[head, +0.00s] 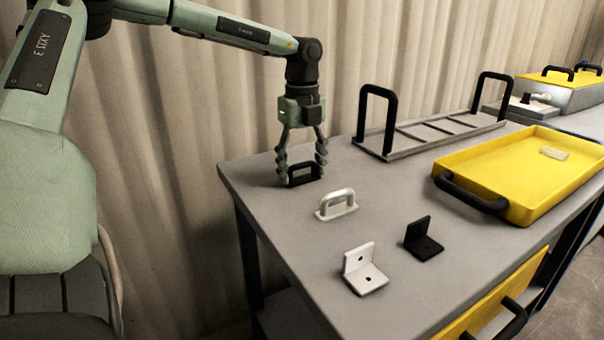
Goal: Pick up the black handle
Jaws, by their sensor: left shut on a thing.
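The black handle (304,168) is a small dark arch near the far left corner of the grey table. My left gripper (303,174) points down over it, with one finger on each side, and is shut on it. The handle looks upright and at or very close to the table top; I cannot tell whether it touches. The fingers hide its ends in part. My right gripper is not in view.
A white handle (337,204), a white bracket (363,270) and a black bracket (424,239) stand nearby on the grey table (290,225). Behind are a rack with tall black handles (425,137) and a yellow tray (520,170). A corrugated wall is close behind.

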